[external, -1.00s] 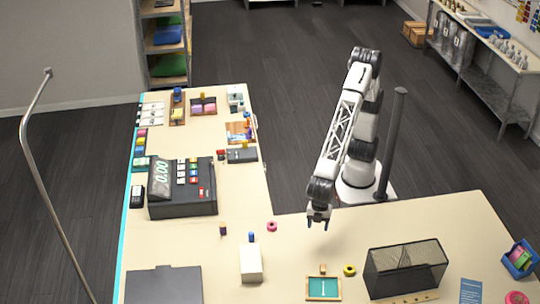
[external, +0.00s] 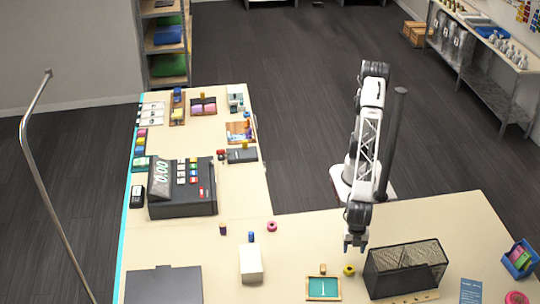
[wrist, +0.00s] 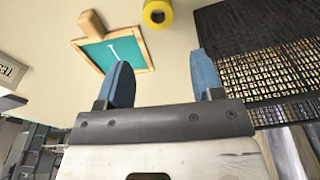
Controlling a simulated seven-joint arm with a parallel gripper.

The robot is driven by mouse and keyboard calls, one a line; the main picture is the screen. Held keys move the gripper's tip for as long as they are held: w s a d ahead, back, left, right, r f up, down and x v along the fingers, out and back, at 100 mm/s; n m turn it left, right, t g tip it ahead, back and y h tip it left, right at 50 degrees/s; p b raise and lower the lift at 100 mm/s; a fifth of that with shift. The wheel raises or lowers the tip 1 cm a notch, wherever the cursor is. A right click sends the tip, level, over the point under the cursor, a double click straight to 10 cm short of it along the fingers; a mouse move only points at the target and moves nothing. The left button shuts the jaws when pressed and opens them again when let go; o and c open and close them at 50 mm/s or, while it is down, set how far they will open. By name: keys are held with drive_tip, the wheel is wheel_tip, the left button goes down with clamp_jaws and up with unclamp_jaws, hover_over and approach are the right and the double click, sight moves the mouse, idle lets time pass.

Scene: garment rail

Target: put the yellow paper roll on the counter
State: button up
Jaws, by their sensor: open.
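The yellow paper roll (external: 349,270) lies on the counter (external: 300,235), just left of the black mesh basket. In the wrist view the yellow roll (wrist: 158,13) shows at the top, ahead of and between my fingertips, with its hole visible. My gripper (external: 355,243) is above the counter, close behind the roll in the external view. My gripper (wrist: 158,75) has its two blue fingers spread apart, with nothing between them.
The black mesh basket (external: 404,265) stands right of the roll. A framed green board (external: 323,287) with a wooden block lies to its left. A white box (external: 250,263) and a pink roll (external: 272,226) are further left.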

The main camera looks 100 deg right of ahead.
drive_tip(key=shift+f, duration=0.1)
hover_over(350, 268)
drive_tip(key=shift+d+f, duration=0.15)
drive_tip(key=shift+f, duration=3.15)
drive_tip(key=shift+a+f, duration=0.2)
drive_tip(key=shift+f, duration=2.4)
drive_tip(key=c, duration=0.7)
drive_tip(key=shift+r, duration=0.15)
drive_tip(key=shift+c, duration=0.2)
wheel_tip(350, 268, up, 18)
